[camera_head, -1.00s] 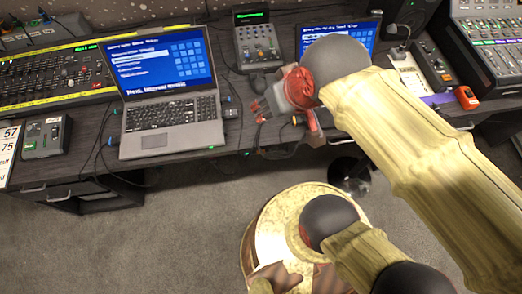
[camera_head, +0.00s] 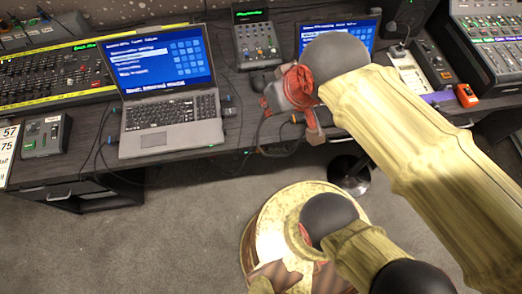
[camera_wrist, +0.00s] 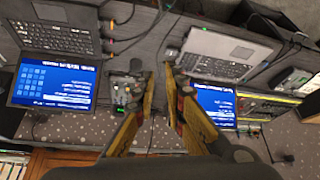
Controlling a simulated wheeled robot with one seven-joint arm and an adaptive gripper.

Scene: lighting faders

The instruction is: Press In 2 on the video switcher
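I cannot tell for certain which device is the video switcher, and no In 2 label is readable. One candidate is the small grey button box (camera_head: 43,134) left of the left laptop; it also shows in the wrist view (camera_wrist: 295,79) at the right. Another is the upright dark panel (camera_head: 257,42) with a green-lit screen between the laptops; it shows in the wrist view (camera_wrist: 126,92), left of the fingers. My gripper (camera_wrist: 161,70) is open and empty, its fingers apart above the desk between the two laptops.
The left laptop (camera_head: 168,112) is open on the desk (camera_head: 90,163). A second laptop (camera_head: 335,34) stands partly behind my arm. A lighting console (camera_head: 50,75) is at the left, a mixer (camera_head: 490,45) at the right. Cables lie along the desk's front edge.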

